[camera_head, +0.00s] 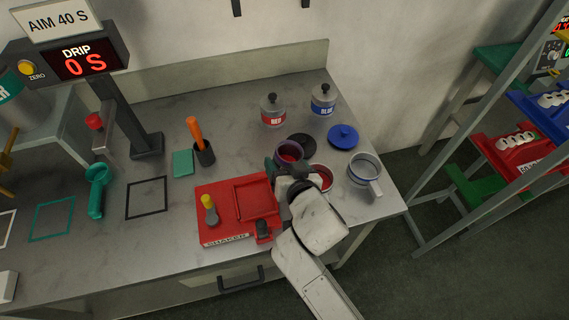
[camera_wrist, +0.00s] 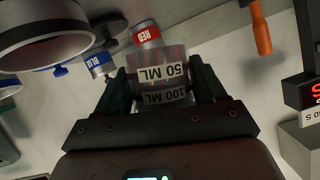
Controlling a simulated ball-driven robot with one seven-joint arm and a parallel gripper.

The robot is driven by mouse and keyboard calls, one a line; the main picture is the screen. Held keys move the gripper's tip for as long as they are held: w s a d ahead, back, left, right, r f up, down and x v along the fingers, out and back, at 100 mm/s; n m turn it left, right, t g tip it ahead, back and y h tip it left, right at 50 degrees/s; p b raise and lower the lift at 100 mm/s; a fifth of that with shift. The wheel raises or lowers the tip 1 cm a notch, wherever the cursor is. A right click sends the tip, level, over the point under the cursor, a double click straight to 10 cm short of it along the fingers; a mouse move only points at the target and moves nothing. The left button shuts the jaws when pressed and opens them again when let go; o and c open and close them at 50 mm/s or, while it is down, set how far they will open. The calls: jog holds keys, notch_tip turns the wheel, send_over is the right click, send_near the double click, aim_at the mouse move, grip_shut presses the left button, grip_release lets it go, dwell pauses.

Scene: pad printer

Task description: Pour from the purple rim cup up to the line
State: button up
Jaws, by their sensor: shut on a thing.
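The purple rim cup (camera_head: 290,145) shows in the head view, with dark red inside, over the right part of the bench. My gripper (camera_head: 284,166) is shut on it. In the wrist view my gripper (camera_wrist: 165,95) has a clear cup wall (camera_wrist: 160,70) between its fingers, with "50 ML" and "100 ML" labels. Another round vessel (camera_head: 323,171) with red inside stands just right of my gripper, partly hidden by it. A grey cup with a handle (camera_head: 363,169) stands farther right. I cannot make out the fill line or the liquid level.
A red shaker (camera_head: 222,229) sits left of my gripper. A red-labelled jar (camera_head: 273,111), a blue-labelled jar (camera_head: 323,100) and a blue lid (camera_head: 343,136) are behind. The bench's right edge is close to the grey cup.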

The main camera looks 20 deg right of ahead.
aim_at(290, 154)
jog(key=shift+d+f, duration=0.1)
jog(key=shift+f, duration=0.25)
jog(key=shift+s+d+r+m+t+y, duration=0.15)
jog(key=shift+d+r+m+t+y, duration=0.45)
jog(key=shift+r+m+y, duration=0.45)
jog(key=shift+d+r+m, duration=0.15)
jog(key=shift+m, duration=0.5)
jog(key=shift+a+r+m+t+y, duration=0.2)
jog(key=shift+r+m+t+y, duration=0.25)
jog(key=shift+m, duration=0.35)
jog(key=shift+a+r+m+t+y+b, duration=0.1)
jog(key=shift+r+m+t+y+b, duration=0.4)
jog(key=shift+r+m, duration=0.4)
jog(key=shift+f, duration=0.15)
jog(key=shift+r+m+t, duration=0.25)
jog(key=shift+m, duration=0.25)
